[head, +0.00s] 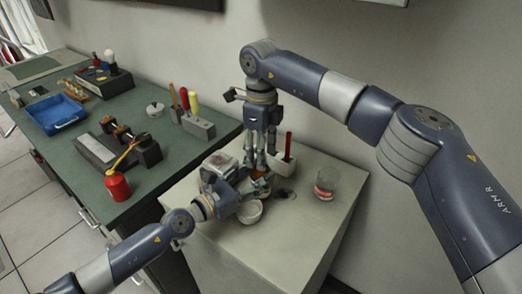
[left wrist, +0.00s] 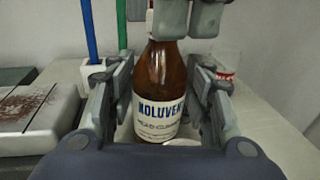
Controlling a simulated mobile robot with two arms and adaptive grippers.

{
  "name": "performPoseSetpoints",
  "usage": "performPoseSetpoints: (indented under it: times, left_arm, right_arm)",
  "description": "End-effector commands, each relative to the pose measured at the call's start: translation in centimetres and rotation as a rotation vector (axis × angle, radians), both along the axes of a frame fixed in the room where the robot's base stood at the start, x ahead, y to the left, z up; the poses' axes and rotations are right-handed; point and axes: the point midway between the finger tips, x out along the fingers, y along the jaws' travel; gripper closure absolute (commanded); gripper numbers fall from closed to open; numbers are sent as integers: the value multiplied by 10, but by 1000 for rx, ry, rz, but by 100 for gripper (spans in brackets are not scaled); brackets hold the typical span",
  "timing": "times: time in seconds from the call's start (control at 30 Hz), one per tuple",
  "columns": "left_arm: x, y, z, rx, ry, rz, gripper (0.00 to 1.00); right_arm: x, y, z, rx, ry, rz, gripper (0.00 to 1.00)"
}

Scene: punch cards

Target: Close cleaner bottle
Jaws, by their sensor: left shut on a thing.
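My left gripper (left wrist: 160,105) is shut on the bottle's body, one finger on each side. My right gripper (head: 261,160) points down from above, its fingers around or beside the bottle's top; they also show at the top of the left wrist view. The bottle's mouth and any cap are hidden behind these fingers, so I cannot tell whether they hold something.
A white holder (head: 278,167) with upright sticks stands behind the bottle. A red-stained white box (head: 219,163) is left. The green workbench (head: 95,185) holds several tools.

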Motion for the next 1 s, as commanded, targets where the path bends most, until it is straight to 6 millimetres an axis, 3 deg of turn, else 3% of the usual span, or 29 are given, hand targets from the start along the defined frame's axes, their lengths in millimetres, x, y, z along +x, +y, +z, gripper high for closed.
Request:
performPoseSetpoints:
  times: [0.23,0.5,0.7,1.0]
  left_arm:
    - [0,0,0,1,1,0,100]
    - [0,0,0,1,1,0,100]
    - [0,0,-1,1,1,0,100]
    - [0,0,0,1,1,0,100]
  right_arm:
    - [1,0,8,0,-2,0,53]
    - [1,1,52,0,-2,1,53]
    - [1,0,72,0,-1,0,53]
    - [0,0,75,0,0,0,53]
